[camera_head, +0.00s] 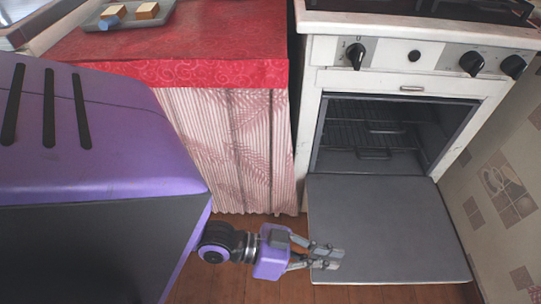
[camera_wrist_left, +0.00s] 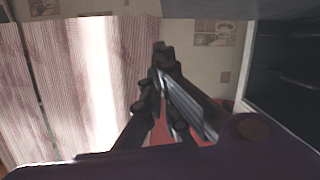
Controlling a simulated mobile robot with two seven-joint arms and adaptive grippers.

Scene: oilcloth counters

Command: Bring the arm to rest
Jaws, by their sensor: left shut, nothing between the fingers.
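My left gripper (camera_head: 328,258) is shut and empty. In the head view it is low in front of the stove, over the left part of the lowered oven door (camera_head: 390,225); I cannot tell whether it touches the door. Its fingers also show in the left wrist view (camera_wrist_left: 160,65), pressed together with nothing between them. My left forearm and wrist come in from the left, partly hidden behind my purple body. My right gripper is in neither view.
The white stove (camera_head: 420,60) has its oven (camera_head: 385,135) open, with racks inside. A red counter (camera_head: 200,45) with a striped curtain (camera_head: 235,145) stands left of it. A grey tray (camera_head: 112,26) with bread-like pieces (camera_head: 146,11) lies on the counter. Wooden floor (camera_head: 235,285) is clear below.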

